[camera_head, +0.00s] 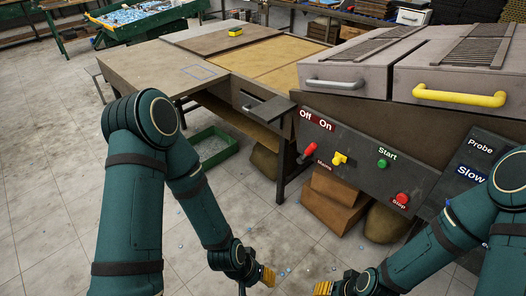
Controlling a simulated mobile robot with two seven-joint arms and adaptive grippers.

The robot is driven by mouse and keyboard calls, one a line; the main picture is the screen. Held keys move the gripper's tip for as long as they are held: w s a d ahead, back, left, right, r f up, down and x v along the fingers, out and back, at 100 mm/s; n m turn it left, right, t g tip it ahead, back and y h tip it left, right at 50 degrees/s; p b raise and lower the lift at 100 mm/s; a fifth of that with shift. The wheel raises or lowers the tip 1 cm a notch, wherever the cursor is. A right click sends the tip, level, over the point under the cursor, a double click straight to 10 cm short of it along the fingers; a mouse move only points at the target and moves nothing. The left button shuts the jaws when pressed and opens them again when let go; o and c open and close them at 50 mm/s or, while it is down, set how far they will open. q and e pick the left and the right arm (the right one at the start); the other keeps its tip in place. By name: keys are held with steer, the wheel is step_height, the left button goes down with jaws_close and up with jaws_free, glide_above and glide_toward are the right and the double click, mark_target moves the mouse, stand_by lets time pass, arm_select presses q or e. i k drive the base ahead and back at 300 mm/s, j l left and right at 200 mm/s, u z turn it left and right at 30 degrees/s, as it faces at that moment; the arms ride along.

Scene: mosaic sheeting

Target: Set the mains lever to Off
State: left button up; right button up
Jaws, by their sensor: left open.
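The dark control panel (352,163) faces me on the right. It has a red sign (317,119) reading Off on the left and On on the right. Below the sign is a red-handled lever (310,149), with a small Mains label by it. Its handle slants up to the right; I cannot tell its exact setting. My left gripper (265,277) is open and low over the floor, well below and left of the lever. My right gripper (325,288) is at the bottom edge, partly cut off, apart from the panel; its jaws are unclear.
A yellow knob (340,158) sits right of the lever, then green Start (382,163) and red Stop (402,198) buttons. A drawer with a yellow handle (458,96) is above. Boxes (335,200) and sacks lie under the panel. A workbench (150,70) stands left.

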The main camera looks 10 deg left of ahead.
mark_target(313, 146)
steer(key=i+j+u, duration=0.65)
steer(key=i, duration=0.25)
